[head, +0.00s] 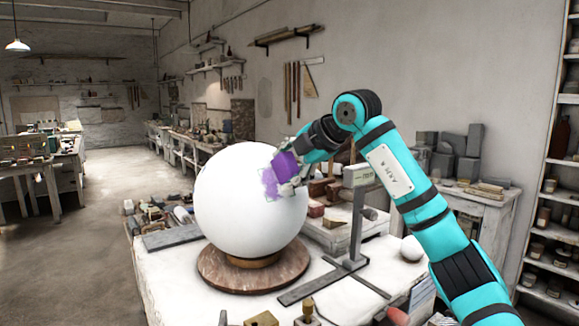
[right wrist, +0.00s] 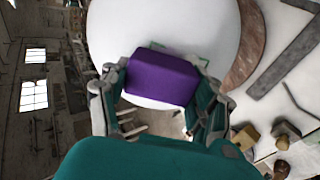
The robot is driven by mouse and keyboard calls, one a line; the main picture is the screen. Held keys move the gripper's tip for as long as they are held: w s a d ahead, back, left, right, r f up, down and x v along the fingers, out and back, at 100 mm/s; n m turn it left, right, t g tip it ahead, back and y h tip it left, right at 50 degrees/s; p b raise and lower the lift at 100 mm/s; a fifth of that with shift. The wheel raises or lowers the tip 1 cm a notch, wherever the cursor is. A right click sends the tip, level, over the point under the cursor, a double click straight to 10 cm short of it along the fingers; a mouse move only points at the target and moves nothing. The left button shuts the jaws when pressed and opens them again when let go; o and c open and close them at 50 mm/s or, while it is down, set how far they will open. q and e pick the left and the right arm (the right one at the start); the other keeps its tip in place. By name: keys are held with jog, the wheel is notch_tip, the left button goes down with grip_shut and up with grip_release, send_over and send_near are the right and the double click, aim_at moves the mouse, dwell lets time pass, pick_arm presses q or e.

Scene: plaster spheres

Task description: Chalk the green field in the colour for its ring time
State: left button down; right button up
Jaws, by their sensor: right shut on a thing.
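A large white plaster sphere (head: 238,205) sits on a round brown stand (head: 225,272) on the table. My right gripper (head: 293,172) is shut on a purple chalk block (head: 285,162) at the sphere's right side. A lighter purple chalk patch (head: 269,184) shows on the sphere beside the block. In the right wrist view the block (right wrist: 162,78) sits between both fingers, over the sphere (right wrist: 185,30). A thin greenish edge shows just past the block; the block and fingers hide most of the field. Whether the block touches the surface is hard to tell. My left gripper is not in view.
A grey height gauge (head: 357,215) stands right of the sphere, close to my right arm. A small white ball (head: 411,248) lies at the table's right. Small tools and blocks (head: 262,319) lie at the front edge. A shelf rack (head: 552,215) stands far right.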

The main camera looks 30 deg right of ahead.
jog(key=shift+w+a+r+p, duration=0.1)
jog(key=shift+w+r+p, duration=0.45)
jog(key=shift+r+p, duration=0.2)
jog(key=shift+f, duration=0.15)
jog(key=shift+s+f+b, duration=0.15)
jog(key=shift+b, duration=0.15)
jog(key=shift+s+d+f+b, duration=0.2)
jog(key=shift+s+f+b, duration=0.1)
jog(key=shift+s+b, duration=0.35)
jog(key=shift+s, duration=0.2)
jog(key=shift+s+d+r, duration=0.1)
jog(key=shift+s+r, duration=0.05)
jog(key=shift+w+a+f, duration=0.2)
jog(key=shift+w+f, duration=0.25)
jog(key=shift+w, duration=0.1)
